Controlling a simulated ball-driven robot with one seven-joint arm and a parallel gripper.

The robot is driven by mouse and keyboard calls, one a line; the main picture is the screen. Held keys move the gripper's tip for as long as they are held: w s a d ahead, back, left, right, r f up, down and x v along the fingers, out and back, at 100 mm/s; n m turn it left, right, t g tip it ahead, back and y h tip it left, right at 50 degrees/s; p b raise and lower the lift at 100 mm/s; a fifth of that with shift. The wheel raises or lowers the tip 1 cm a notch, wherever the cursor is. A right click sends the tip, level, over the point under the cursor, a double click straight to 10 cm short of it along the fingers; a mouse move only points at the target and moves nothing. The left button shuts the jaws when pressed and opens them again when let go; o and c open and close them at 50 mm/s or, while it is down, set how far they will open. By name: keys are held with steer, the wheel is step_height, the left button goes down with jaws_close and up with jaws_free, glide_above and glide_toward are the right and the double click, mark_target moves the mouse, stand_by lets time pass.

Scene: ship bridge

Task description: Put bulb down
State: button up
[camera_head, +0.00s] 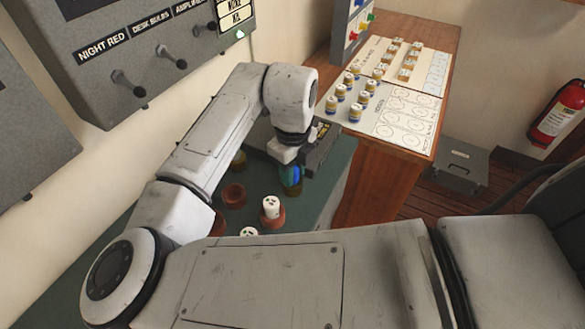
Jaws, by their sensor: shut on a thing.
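A blue bulb (291,178) shows just below my gripper (290,165), above the dark green top (318,205) of a desk. My gripper is shut on the bulb. My wrist hides the upper part of the bulb and most of the fingers. I cannot tell whether the bulb's lower end touches anything.
A reddish-brown empty holder (234,194) and a white capped piece (271,206) in a similar holder stand left of the bulb. A wooden table (392,163) at right carries printed boards with several small capped pieces. A switch panel (150,45) hangs on the wall.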

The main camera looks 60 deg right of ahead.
steer(key=shift+f, duration=0.1)
steer(key=shift+f, duration=0.15)
steer(key=o, duration=1)
step_height(320, 180, up, 13)
steer(key=shift+f+b, duration=0.2)
steer(key=shift+b, duration=0.2)
